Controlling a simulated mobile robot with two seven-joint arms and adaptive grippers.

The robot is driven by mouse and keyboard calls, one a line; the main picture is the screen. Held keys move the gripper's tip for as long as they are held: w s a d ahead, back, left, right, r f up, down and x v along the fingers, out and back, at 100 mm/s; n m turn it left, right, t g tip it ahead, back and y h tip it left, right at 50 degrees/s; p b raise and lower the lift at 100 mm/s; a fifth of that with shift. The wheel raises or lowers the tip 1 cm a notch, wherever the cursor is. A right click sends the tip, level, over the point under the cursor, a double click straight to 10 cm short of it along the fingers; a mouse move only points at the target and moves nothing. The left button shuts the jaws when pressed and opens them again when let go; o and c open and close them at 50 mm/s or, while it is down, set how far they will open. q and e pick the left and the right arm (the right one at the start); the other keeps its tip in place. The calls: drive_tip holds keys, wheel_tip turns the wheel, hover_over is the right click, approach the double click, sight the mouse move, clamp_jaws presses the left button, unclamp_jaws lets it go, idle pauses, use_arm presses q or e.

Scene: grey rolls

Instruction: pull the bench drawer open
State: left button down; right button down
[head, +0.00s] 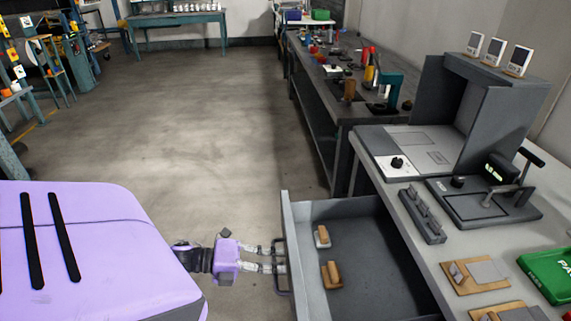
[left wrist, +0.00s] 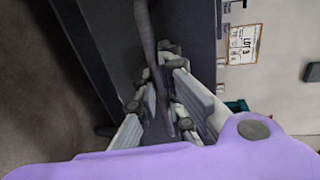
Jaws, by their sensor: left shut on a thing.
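The grey bench drawer (head: 365,250) stands pulled out from the bench, with its inside in view in the head view. Two small wooden-handled items lie in it, one (head: 322,237) behind the other (head: 331,275). The dark bar handle (head: 279,262) is on the drawer's front face. My left gripper (head: 280,261) is at the handle, its fingers shut on it. In the left wrist view, the fingers (left wrist: 172,105) close around the dark handle bar (left wrist: 150,45). My right gripper is not in view.
The bench top (head: 415,205) on the right carries a press-like device (head: 485,195), a grey hooded stand (head: 480,110) and a green tray (head: 548,275). A long workbench (head: 335,90) continues behind. The floor (head: 190,130) left of the drawer is clear.

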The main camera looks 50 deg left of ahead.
use_arm(q)
drive_tip(key=shift+s, duration=0.15)
drive_tip(key=c, duration=2.1)
unclamp_jaws()
drive_tip(key=shift+a, duration=0.15)
drive_tip(key=v, duration=1.2)
drive_tip(key=shift+f, duration=0.1)
